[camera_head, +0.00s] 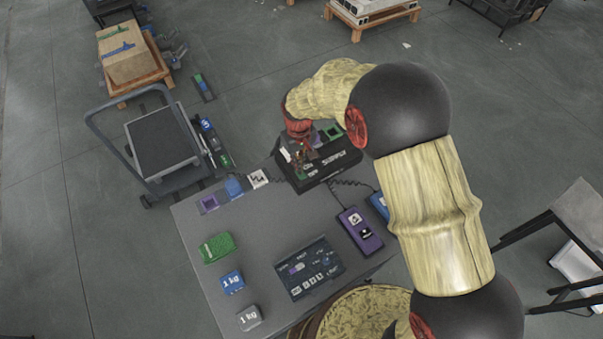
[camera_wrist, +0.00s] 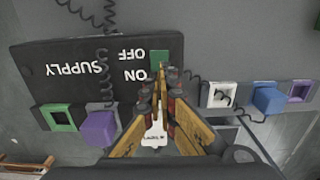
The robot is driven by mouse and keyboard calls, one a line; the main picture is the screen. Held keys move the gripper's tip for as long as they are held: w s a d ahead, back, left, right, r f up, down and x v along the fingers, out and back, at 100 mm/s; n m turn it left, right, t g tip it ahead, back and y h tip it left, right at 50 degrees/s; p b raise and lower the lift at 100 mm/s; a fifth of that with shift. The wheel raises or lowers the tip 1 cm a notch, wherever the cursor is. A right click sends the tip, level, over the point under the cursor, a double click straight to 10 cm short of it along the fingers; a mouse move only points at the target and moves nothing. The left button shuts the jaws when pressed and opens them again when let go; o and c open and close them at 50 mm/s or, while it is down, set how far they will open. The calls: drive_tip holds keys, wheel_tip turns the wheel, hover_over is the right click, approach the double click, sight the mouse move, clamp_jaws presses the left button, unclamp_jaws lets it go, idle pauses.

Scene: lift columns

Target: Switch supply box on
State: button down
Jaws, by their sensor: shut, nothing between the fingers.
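The black supply box (camera_head: 338,167) sits at the far edge of the grey table. In the wrist view the supply box (camera_wrist: 70,85) appears upside down, with SUPPLY, ON and OFF lettering. A green rectangular switch part (camera_wrist: 159,56) shows beside the OFF label. My gripper (camera_wrist: 163,75) is shut and empty, its fingertips at the switch slot beside the ON label. Contact cannot be told, and the tips hide part of the slot. In the head view my gripper (camera_head: 300,155) is over the box's left part, partly hidden.
A purple handset (camera_head: 360,232) and a partly hidden blue one (camera_head: 379,205) are on the table's right. A black panel (camera_head: 308,268), green bag (camera_head: 217,247) and two weights lie nearer. Coiled cables (camera_wrist: 108,20) cross the box. A cart (camera_head: 160,143) stands left.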

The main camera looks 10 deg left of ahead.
drive_tip(key=shift+f+b, duration=0.4)
drive_tip(key=shift+f, duration=0.5)
idle(0.3)
drive_tip(key=shift+r, duration=0.1)
drive_tip(key=shift+r+p, duration=2.25)
drive_tip(key=shift+r, duration=1.2)
drive_tip(key=shift+m+g+h, duration=0.3)
drive_tip(key=shift+m+g, duration=0.1)
drive_tip(key=shift+g, duration=0.1)
drive_tip(key=s, duration=0.1)
drive_tip(key=s+d, duration=0.1)
drive_tip(key=s, duration=0.1)
drive_tip(key=s+d, duration=0.1)
drive_tip(key=shift+s+d+f, duration=0.25)
drive_tip(key=shift+s+f, duration=0.1)
drive_tip(key=s+d+r+m+t+b, duration=0.3)
drive_tip(key=s+d+r, duration=0.6)
drive_tip(key=d+r, duration=0.2)
drive_tip(key=s+d+r+m+t+b, duration=0.3)
drive_tip(key=s+d+r, duration=0.6)
drive_tip(key=d+r, duration=0.3)
drive_tip(key=shift+s+r+m+t, duration=0.3)
drive_tip(key=shift+s+r, duration=0.1)
drive_tip(key=shift+r, duration=0.2)
